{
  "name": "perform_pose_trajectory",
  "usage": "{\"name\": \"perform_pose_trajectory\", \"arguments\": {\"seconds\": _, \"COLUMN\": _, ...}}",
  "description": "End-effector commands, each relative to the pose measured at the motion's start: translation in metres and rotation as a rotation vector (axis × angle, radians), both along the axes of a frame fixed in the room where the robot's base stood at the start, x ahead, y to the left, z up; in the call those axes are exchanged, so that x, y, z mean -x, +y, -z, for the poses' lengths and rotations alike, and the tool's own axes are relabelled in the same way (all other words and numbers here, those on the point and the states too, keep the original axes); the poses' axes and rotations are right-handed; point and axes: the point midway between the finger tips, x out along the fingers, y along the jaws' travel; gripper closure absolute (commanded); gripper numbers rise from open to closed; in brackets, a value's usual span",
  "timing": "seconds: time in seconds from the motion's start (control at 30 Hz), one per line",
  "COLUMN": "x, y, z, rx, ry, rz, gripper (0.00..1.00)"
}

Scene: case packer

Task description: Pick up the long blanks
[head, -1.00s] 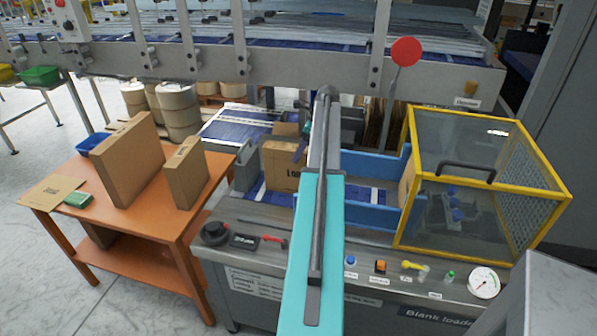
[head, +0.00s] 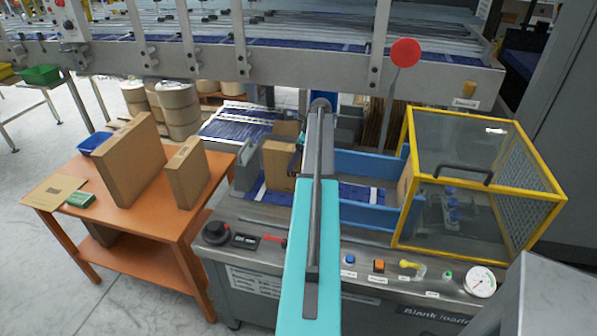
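A larger brown cardboard stack (head: 130,172) stands upright on the orange table (head: 192,222) at left. A smaller brown cardboard block (head: 187,178) stands to its right. I cannot tell for sure which are the long blanks. Another brown carton piece (head: 279,165) stands in the machine's blue-walled channel, partly hidden by my arm. My arm reaches forward over the machine. My gripper (head: 300,142) is almost wholly hidden behind the arm, close to this carton piece. Whether it is open, or touches the carton, cannot be seen.
A yellow-framed clear guard (head: 405,178) stands over the machine's right end. A control panel with knobs and a gauge (head: 481,280) runs along the front. A red disc on a stalk (head: 405,52) rises behind. A blue tray (head: 93,143) and flat card (head: 54,190) lie on the table.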

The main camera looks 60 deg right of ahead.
Motion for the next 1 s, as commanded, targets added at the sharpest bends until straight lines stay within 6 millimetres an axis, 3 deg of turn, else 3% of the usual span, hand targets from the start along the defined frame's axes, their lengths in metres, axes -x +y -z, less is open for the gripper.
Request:
{"name": "perform_pose_trajectory", "arguments": {"seconds": 0.23, "x": 0.0001, "y": 0.0, "z": -0.0002, "rx": 0.0, "ry": 0.0, "rz": 0.0, "gripper": 0.38}}
{"name": "perform_pose_trajectory", "arguments": {"seconds": 0.6, "x": 0.0001, "y": -0.0001, "z": -0.0003, "rx": 0.0, "ry": 0.0, "rz": 0.0, "gripper": 1.0}}
{"name": "perform_pose_trajectory", "arguments": {"seconds": 1.0, "x": -0.0003, "y": -0.0003, "z": -0.0022, "rx": 0.001, "ry": -0.001, "rz": 0.0, "gripper": 1.0}}
